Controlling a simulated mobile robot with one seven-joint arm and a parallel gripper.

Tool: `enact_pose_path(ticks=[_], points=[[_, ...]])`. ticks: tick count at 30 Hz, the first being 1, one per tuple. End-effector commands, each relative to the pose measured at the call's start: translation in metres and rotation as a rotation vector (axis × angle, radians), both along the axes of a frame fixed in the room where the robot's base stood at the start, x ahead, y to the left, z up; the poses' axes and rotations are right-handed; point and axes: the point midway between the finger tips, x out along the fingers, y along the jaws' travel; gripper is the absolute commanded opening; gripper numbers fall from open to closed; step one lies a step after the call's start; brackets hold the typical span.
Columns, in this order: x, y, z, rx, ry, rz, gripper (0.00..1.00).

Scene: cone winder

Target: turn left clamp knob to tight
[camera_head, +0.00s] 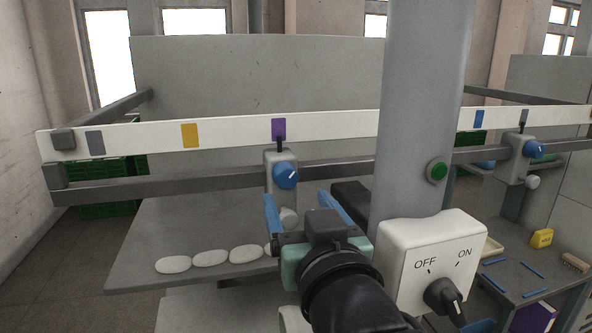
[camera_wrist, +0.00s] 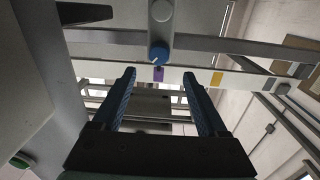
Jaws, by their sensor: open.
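The left clamp (camera_head: 281,192) is a grey block on the dark rail, under the purple mark (camera_head: 279,129) on the white scale bar. Its blue knob (camera_head: 286,175) has a white line, which points up and right in the head view. In the wrist view the blue knob (camera_wrist: 159,53) lies beyond the fingertips, about centred between them. A smaller pale knob (camera_head: 289,217) sits lower on the clamp. My gripper (camera_head: 296,195), with blue fingers, is open and empty, below the blue knob. The wrist view also shows its open fingers (camera_wrist: 159,72).
A grey column (camera_head: 420,110) and a white OFF/ON switch box (camera_head: 425,255) stand close to the right of my arm. White oval pieces (camera_head: 210,258) lie on the grey shelf at left. A second clamp with a blue knob (camera_head: 534,149) is at far right.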

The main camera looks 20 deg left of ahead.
Motion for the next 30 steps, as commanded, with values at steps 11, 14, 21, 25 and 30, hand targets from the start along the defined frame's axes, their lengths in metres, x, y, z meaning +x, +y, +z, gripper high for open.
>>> enact_pose_path(ticks=[11, 14, 21, 25, 30], points=[[0.058, 0.036, 0.003, -0.001, 0.000, 0.000, 0.76], [0.066, 0.041, 0.002, -0.001, 0.000, 0.000, 0.76], [0.074, 0.045, 0.001, 0.000, -0.001, -0.001, 0.76], [0.074, 0.045, 0.000, 0.000, -0.001, -0.001, 0.76], [0.074, 0.045, 0.000, 0.000, -0.002, -0.001, 0.58]])
